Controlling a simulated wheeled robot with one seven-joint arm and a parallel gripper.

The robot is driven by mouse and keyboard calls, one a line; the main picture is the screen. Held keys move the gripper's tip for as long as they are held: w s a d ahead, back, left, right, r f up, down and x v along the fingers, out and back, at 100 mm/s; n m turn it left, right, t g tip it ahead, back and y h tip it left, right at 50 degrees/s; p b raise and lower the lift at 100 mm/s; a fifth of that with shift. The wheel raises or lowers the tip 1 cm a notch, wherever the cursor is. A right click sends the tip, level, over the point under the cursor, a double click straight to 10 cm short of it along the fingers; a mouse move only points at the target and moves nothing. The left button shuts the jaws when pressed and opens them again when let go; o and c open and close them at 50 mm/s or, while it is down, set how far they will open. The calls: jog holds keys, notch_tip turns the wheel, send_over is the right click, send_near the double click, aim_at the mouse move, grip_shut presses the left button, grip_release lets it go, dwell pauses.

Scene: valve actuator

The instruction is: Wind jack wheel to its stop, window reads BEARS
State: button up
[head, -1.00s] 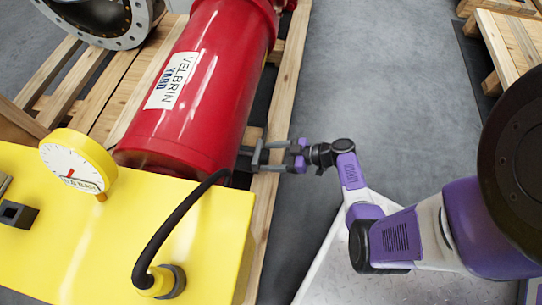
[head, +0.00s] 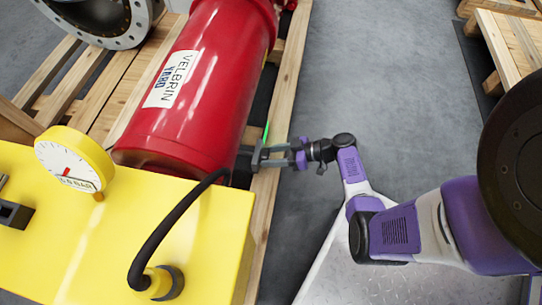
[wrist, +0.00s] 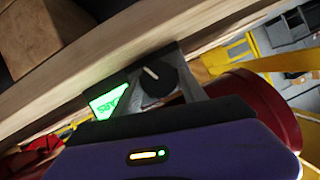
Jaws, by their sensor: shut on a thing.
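In the wrist view, the jack wheel (wrist: 158,78) is a small dark round knob with a white mark on its face. My gripper (wrist: 160,70) is shut on it, with one grey finger at each side. Just left of the wheel, a window (wrist: 108,102) glows green with turned lettering; I cannot read it surely, and its lower part is hidden by my gripper's body. In the head view, my gripper (head: 258,157) is at the right side of the red cylinder (head: 200,95), low by the pallet. A green sliver shows beside it; the wheel itself is hidden there.
A yellow box (head: 120,245) with a dial gauge (head: 72,160) and a black hose (head: 160,235) stands at the lower left. The wooden pallet's edge board (head: 285,90) runs close beside my gripper. Grey floor (head: 380,80) to the right is clear.

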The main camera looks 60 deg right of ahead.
jog(key=shift+d+f+m+y+b, duration=0.15)
jog(key=shift+m+y+b, duration=0.6)
jog(key=shift+m, duration=0.45)
jog(key=o, duration=1.4)
jog(key=shift+c, duration=0.2)
jog(key=p+v, duration=0.2)
jog(key=v, duration=0.6)
jog(key=shift+w, duration=0.15)
